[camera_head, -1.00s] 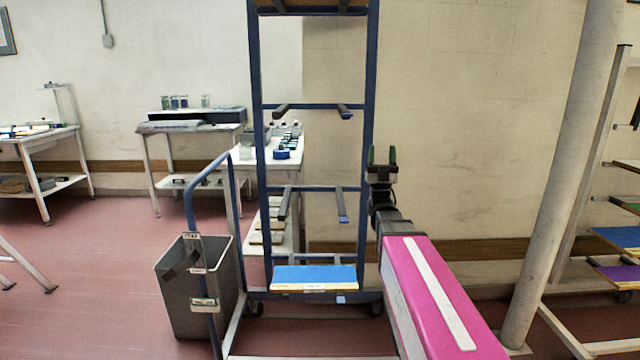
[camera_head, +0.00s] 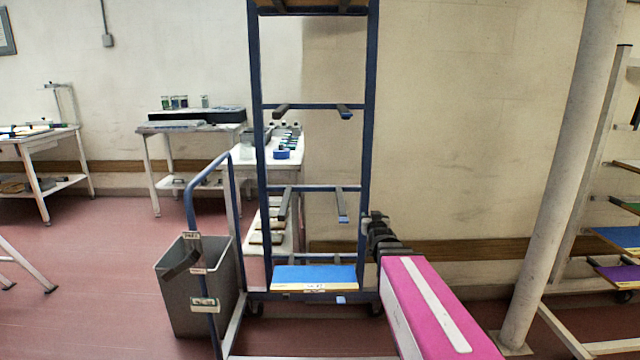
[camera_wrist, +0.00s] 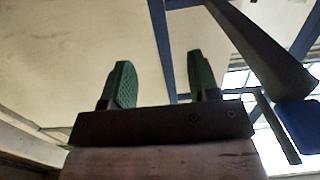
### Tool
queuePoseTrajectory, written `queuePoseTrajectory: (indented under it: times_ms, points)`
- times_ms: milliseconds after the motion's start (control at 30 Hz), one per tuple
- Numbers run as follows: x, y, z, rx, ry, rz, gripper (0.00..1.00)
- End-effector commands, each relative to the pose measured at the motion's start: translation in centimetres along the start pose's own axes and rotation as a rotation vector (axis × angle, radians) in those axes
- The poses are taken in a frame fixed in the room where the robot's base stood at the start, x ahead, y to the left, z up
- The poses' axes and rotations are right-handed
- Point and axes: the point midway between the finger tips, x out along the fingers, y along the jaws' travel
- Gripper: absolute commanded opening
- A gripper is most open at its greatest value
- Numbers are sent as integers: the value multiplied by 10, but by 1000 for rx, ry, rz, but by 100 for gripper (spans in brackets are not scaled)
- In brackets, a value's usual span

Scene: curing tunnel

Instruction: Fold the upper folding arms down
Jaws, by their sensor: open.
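A tall blue rack (camera_head: 368,150) stands ahead. Its upper pair of folding arms, left (camera_head: 281,111) and right (camera_head: 345,112), sticks out toward me from a crossbar. A lower pair, left (camera_head: 285,204) and right (camera_head: 342,205), also sticks out. The arms look empty. My gripper is low beside the rack's right upright, below the upper arms; its fingertips are hard to make out in the head view. In the wrist view my gripper (camera_wrist: 162,82) has its green fingers apart, with nothing between them. A dark folding arm (camera_wrist: 262,50) passes to their right; I cannot tell which one.
A blue-topped board (camera_head: 314,277) lies at the rack's bottom. A grey bin (camera_head: 195,295) and a blue cart handle (camera_head: 190,200) stand at left. White tables (camera_head: 190,128) stand behind. A pale column (camera_head: 565,170) and another loaded rack (camera_head: 620,165) are at right.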

Motion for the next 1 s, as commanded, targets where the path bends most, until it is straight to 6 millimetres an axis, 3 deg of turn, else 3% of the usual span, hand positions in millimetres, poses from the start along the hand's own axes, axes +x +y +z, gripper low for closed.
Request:
queuePoseTrajectory:
  times_ms: [100,267,500,733,867,1000]
  points:
    - [-17,0,54,0,-240,0,55]
    - [-52,0,123,0,-568,0,55]
    - [-133,0,203,0,-1053,0,55]
    - [-200,0,237,0,-1386,0,55]
    - [-216,0,242,0,-1465,0,55]
    - [-219,0,243,0,-1482,0,55]
